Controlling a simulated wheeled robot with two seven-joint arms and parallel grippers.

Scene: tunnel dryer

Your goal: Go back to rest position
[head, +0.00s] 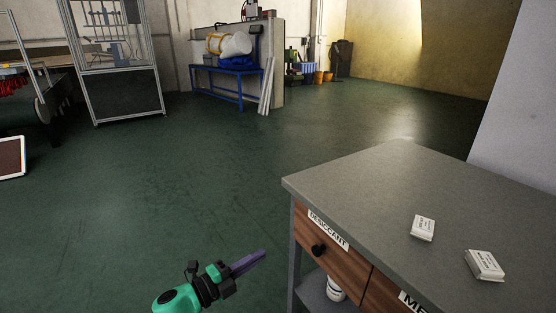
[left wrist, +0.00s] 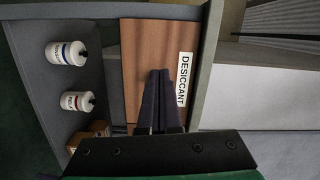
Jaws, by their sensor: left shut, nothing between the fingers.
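My left gripper (head: 250,262) is at the bottom middle of the head view, left of the grey cabinet (head: 400,165). Its dark fingers are shut and empty. In the left wrist view the fingers (left wrist: 160,85) show in front of a wooden drawer front labelled DESICCANT (left wrist: 145,50). In the head view that drawer (head: 332,255) looks shut, with a round black knob (head: 319,250); the fingers are apart from it. My right gripper is not in view.
Two small white boxes, one (head: 423,228) and another (head: 484,265), lie on the cabinet top. White bottles, one (left wrist: 66,53) and another (left wrist: 77,101), stand on the shelf below the drawers. The green floor (head: 190,190) is clear left of the cabinet. A blue bench (head: 225,72) stands far back.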

